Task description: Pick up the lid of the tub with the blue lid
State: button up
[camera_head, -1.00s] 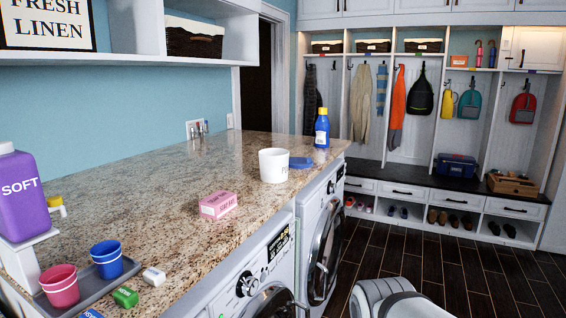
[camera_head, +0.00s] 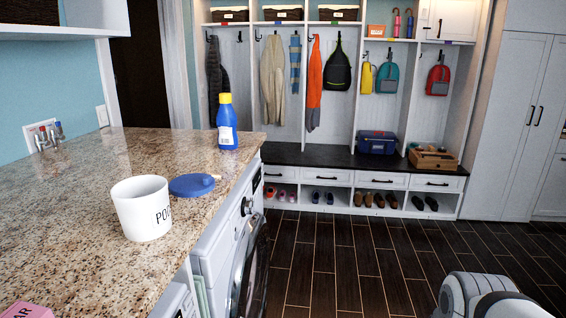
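A white tub (camera_head: 141,209) with dark lettering stands upright and open on the granite counter, in the left half of the view. A round blue lid (camera_head: 191,185) lies flat on the counter just behind and to the right of the tub, apart from it or nearly so. A small pale piece shows at the lid's right side. My gripper is not in view.
A blue bottle with a yellow cap (camera_head: 227,122) stands behind the lid near the counter's far end. A pink box (camera_head: 27,310) is at the lower left. White front-loading machines (camera_head: 236,245) stand under the granite counter (camera_head: 65,200). The dark floor (camera_head: 345,262) to the right is mostly clear.

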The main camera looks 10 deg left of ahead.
aim_at(196, 185)
jog(key=i, duration=1.5)
jog(key=u, duration=1.1)
jog(key=i, duration=0.55)
jog(key=u, duration=0.3)
jog(key=k, duration=0.6)
jog(key=u, duration=0.25)
jog(key=i, duration=0.6)
jog(key=z, duration=0.15)
